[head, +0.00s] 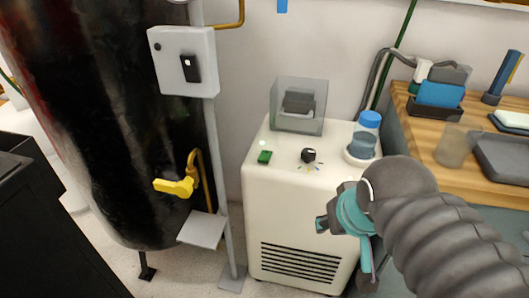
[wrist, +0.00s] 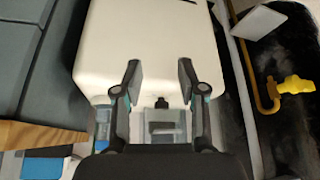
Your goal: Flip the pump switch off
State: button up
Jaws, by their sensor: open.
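A grey control box (head: 184,60) on a pole carries a black rocker switch (head: 190,68) with a white mark. A white cabinet (head: 300,205) has a green switch (head: 264,157) and a black knob (head: 308,155) on top, and a clear-sided cover (head: 299,105) around a dark part at the back. No label shows which one is the pump switch. My gripper (head: 326,213) is open and empty in front of the cabinet's right side, below its top. In the wrist view my gripper (wrist: 160,78) has its fingers apart before the cabinet (wrist: 150,45); the knob (wrist: 161,102) shows beyond.
A blue-capped bottle (head: 366,137) stands at the cabinet's right rear. A black tank (head: 100,110) and a yellow valve handle (head: 175,187) are to the left. A wooden bench (head: 475,135) with trays and a beaker (head: 455,146) is to the right.

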jog(key=shift+w+a+f, duration=0.1)
jog(key=shift+w+f, duration=0.1)
jog(key=shift+f, duration=0.15)
jog(key=c, duration=0.4)
jog(key=w, duration=0.1)
jog(key=w+g, duration=0.1)
jog(key=w+a, duration=0.1)
jog(key=shift+w+f+n, duration=0.2)
jog(key=shift+f+n, duration=0.1)
jog(key=shift+f, duration=0.1)
grip_shut()
jog(key=w+a+r+g, duration=0.1)
jog(key=w+a+r, duration=0.1)
jog(key=w, duration=0.5)
jog(key=w+a+r+g, duration=0.2)
jog(key=w+a, duration=0.1)
jog(key=w, duration=0.5)
jog(key=w+a+r+m+g, duration=0.1)
jog(key=w+a+r, duration=0.1)
jog(key=w, duration=0.6)
jog(key=shift+a+r+y+p, duration=0.25)
jog(key=shift+a+y+p, duration=0.1)
jog(key=shift+a, duration=0.3)
notch_tip(320, 180, up, 8)
jog(key=a+m+g, duration=0.1)
jog(key=m+g, duration=0.1)
jog(key=m, duration=0.1)
jog(key=shift+f, duration=0.2)
jog(key=shift+w, duration=0.1)
